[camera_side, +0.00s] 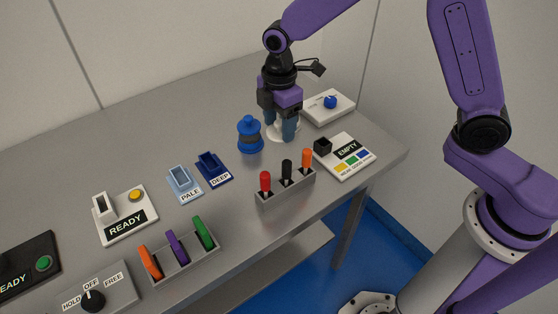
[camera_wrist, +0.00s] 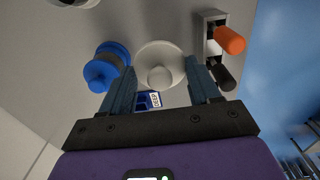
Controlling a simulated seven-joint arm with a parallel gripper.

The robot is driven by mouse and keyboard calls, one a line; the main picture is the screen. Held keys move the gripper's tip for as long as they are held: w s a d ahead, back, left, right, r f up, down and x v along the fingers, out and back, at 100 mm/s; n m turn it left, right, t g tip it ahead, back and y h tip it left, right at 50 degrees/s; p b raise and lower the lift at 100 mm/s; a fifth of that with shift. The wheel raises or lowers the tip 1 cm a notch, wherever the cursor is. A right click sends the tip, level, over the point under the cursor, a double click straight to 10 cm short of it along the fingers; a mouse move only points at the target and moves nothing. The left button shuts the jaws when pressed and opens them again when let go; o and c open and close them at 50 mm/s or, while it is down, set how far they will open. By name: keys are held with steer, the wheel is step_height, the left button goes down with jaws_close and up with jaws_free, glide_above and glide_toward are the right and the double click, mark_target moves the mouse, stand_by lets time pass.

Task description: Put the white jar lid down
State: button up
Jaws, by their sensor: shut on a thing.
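The white jar lid (camera_wrist: 160,53) is a round pale disc with a small knob, seen between my fingers in the wrist view. In the side view the lid (camera_side: 271,133) shows as a white edge low around my fingertips, mostly hidden behind them. My gripper (camera_side: 280,134) points straight down near the back right of the table. It is shut on the lid, with one finger on each side of it (camera_wrist: 161,76). The lid is at or very close to the tabletop; I cannot tell whether it touches.
A blue knobbed container (camera_side: 249,136) stands just left of my gripper. A grey rack (camera_side: 286,188) with red, black and orange handles is in front. A white dial box (camera_side: 328,107) and an EMPTY panel (camera_side: 345,157) lie right. Bare table (camera_side: 150,130) lies back left.

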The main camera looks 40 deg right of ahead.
mark_target(278, 164)
step_height(278, 164, down, 10)
steer(key=shift+a+f, duration=0.1)
steer(key=shift+a, duration=0.05)
stand_by(0.4)
steer(key=o, duration=1)
steer(key=shift+f, duration=0.15)
step_height(278, 164, up, 12)
steer(key=shift+r, duration=0.2)
steer(key=s+d+r+m, duration=0.1)
steer(key=s+d+r, duration=0.1)
steer(key=s+d, duration=0.3)
steer(key=s+d+r+m, duration=0.1)
steer(key=s+d, duration=0.4)
steer(key=s, duration=0.9)
steer(key=s+d+r+m, duration=0.2)
steer(key=s+d+m, duration=0.1)
steer(key=s, duration=0.6)
steer(key=shift+s+d+r, duration=0.15)
steer(key=shift+s+d, duration=0.05)
steer(key=shift+d, duration=0.25)
steer(key=shift+s+d+r, duration=0.15)
steer(key=shift+d, duration=0.3)
